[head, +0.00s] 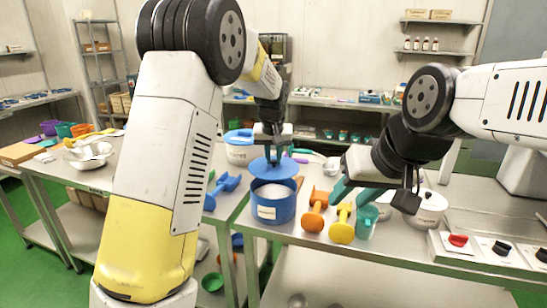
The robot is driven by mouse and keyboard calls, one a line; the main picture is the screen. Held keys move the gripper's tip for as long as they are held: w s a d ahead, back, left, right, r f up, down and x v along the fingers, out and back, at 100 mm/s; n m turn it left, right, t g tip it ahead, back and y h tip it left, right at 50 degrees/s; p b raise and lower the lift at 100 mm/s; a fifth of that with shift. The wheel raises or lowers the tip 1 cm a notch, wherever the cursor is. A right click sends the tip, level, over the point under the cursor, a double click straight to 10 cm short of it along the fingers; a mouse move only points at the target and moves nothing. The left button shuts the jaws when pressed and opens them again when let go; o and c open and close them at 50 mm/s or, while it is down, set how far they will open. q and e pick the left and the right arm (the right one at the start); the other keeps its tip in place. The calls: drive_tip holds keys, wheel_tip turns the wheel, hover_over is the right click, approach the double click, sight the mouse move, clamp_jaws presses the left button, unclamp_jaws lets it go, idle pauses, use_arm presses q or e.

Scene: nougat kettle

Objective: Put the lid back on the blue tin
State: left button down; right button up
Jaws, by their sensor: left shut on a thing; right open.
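The blue tin (273,211) stands upright on the near metal table, with a pale label on its front. Its top is uncovered at the front and pale contents show inside. The round blue lid (263,169) is above the tin's back part, a gap showing between it and the front rim. My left gripper (272,152) is shut on the lid from above. My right gripper (357,188) is open, to the right of the tin, above the yellow and teal tools; its fingertips are hard to tell apart from the teal things there.
Right of the tin lie an orange tool (314,213), a yellow tool (342,228) and a teal cup (366,222). A white lidded pot (428,212) and a knob panel (480,248) are further right. A blue scoop (221,190) lies left, and a white-and-blue tub (239,150) stands behind.

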sight(273, 169)
use_arm(q)
drive_tip(key=shift+f, duration=2.85)
drive_tip(key=shift+f, duration=0.4)
drive_tip(key=c, duration=0.7)
unclamp_jaws()
drive_tip(key=shift+r, duration=0.1)
drive_tip(key=shift+r, duration=3.45)
